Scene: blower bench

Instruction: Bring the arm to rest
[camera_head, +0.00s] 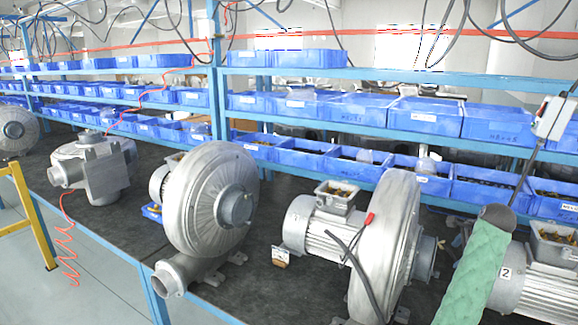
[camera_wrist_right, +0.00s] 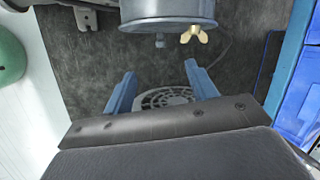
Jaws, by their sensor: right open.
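My right gripper (camera_wrist_right: 161,69) shows in the right wrist view with its two blue fingers apart and nothing held between them. Beyond and between the fingers is a round slotted grille (camera_wrist_right: 165,97). Past the fingertips stands a grey metal cylinder (camera_wrist_right: 165,12) with a brass wing nut (camera_wrist_right: 194,35). In the head view I cannot make out the right fingers. A green, textured form (camera_head: 472,270) with a dark rounded end rises from the bottom right, and I cannot tell whether it is part of my arm. My left gripper is not in view.
Several grey blowers stand on the dark bench, including a large one (camera_head: 210,200) and one with a motor (camera_head: 385,250). A motor marked 2 (camera_head: 545,295) is at the lower right. Blue bins (camera_head: 435,115) fill the shelves behind. A yellow frame (camera_head: 30,215) stands left.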

